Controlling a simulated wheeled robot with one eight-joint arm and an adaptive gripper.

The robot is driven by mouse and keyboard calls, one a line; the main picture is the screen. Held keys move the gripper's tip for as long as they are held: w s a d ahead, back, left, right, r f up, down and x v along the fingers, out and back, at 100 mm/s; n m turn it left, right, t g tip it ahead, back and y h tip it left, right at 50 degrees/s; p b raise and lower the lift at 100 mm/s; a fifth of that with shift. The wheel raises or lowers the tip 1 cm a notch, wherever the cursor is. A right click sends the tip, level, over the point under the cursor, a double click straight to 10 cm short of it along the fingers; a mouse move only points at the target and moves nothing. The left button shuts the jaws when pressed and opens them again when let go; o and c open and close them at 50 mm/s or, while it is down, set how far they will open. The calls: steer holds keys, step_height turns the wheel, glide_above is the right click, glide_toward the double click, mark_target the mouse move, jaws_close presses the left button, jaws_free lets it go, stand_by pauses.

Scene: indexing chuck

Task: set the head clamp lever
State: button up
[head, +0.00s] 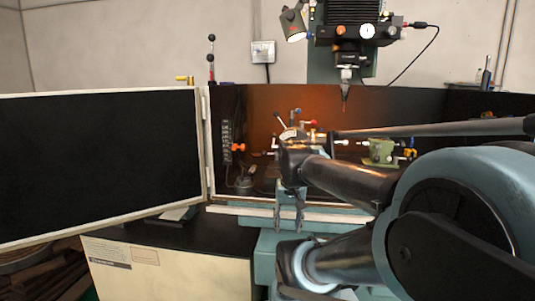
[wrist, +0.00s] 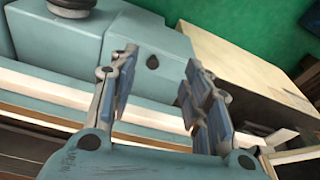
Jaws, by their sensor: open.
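My gripper (head: 288,224) points down in front of the machine's enclosure, below the level of the work area. In the wrist view my gripper (wrist: 162,62) has its two fingers spread, with nothing between them. I cannot tell which lever is the head clamp lever. My gripper is apart from all of them.
A black door panel (head: 100,160) stands open at left. The machine head (head: 347,58) with its spindle hangs above the enclosure. A green fixture (head: 380,152) stands right of the device, partly behind my arm. The wrist view shows a pale blue machine casting (wrist: 150,75) beyond the fingers.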

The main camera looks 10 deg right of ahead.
steer(key=w+r+m, duration=0.9)
steer(key=w+r, duration=1)
steer(key=w+r+m, duration=0.4)
steer(key=w+r, duration=0.1)
steer(key=w, duration=0.4)
steer(key=w+r+m, duration=0.4)
steer(key=w+m, duration=0.1)
steer(key=w, duration=0.5)
steer(key=w+f, duration=0.1)
steer(key=f, duration=0.4)
steer(key=w+f, duration=0.1)
steer(key=f, duration=0.4)
steer(key=w+f, duration=0.1)
steer(key=f, duration=0.4)
steer(key=shift+d+f, duration=0.35)
steer(key=shift+d, duration=0.05)
jaws_close()
